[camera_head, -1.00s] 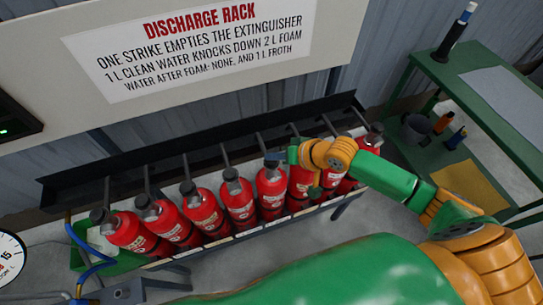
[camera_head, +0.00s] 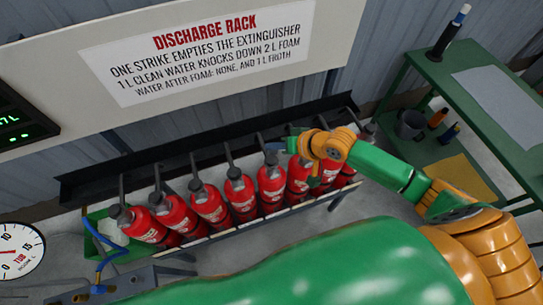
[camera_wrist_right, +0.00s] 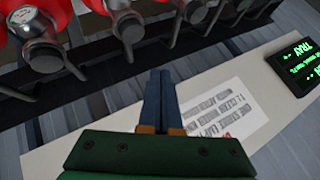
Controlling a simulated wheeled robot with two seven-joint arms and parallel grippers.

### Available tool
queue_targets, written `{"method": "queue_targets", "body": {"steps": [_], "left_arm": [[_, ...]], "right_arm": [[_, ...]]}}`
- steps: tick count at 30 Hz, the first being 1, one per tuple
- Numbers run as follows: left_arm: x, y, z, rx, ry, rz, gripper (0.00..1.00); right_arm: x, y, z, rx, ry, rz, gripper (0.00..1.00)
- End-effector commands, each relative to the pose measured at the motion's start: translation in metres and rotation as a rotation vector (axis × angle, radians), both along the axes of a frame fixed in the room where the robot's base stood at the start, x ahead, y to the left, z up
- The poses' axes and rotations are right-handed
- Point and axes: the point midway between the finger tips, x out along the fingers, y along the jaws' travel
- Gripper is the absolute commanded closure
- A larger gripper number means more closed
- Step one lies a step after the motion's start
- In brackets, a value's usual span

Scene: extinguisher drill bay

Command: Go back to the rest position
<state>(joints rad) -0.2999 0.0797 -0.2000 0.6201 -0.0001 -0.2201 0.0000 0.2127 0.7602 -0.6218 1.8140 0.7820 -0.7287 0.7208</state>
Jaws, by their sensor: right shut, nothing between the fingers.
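My right arm, green and orange, reaches in from the right in the head view. Its gripper (camera_head: 292,145) is over the extinguisher row, near the back rail. In the right wrist view the two blue fingers of that gripper (camera_wrist_right: 161,78) lie together, with nothing between them. Several red extinguishers (camera_head: 240,196) stand in a tilted row in the rack; the arm's wrist partly hides those at the right end. Extinguisher tops (camera_wrist_right: 125,25) also show close by in the right wrist view. My left gripper is not in view.
A white sign board (camera_head: 215,50) reading "DISCHARGE RACK" is behind the row. A black rail (camera_head: 85,185) runs along the back. A green table (camera_head: 480,110) stands at the right. A dial gauge (camera_head: 18,250) and green-lit display (camera_head: 20,122) are at the left.

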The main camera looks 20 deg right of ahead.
Motion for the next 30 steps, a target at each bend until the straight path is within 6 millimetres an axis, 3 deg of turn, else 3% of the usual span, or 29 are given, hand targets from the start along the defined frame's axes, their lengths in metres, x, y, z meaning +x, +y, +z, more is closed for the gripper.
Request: {"method": "queue_targets", "body": {"steps": [14, 18, 21, 26, 30], "left_arm": [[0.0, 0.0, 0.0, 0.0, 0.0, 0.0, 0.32], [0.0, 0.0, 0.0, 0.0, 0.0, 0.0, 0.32], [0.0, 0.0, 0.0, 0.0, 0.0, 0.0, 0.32], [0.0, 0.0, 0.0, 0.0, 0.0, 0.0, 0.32], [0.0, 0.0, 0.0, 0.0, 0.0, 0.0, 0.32]], "right_arm": [[-0.003, 0.003, -0.001, -0.005, 0.0, 0.013, 1.0], [-0.041, 0.032, -0.011, -0.095, -0.005, 0.136, 1.0], [-0.073, 0.038, -0.015, -0.203, -0.008, 0.205, 1.0], [-0.115, 0.017, -0.018, -0.373, 0.045, 0.226, 1.0], [-0.156, -0.015, -0.021, -0.508, 0.156, 0.205, 1.0]]}}
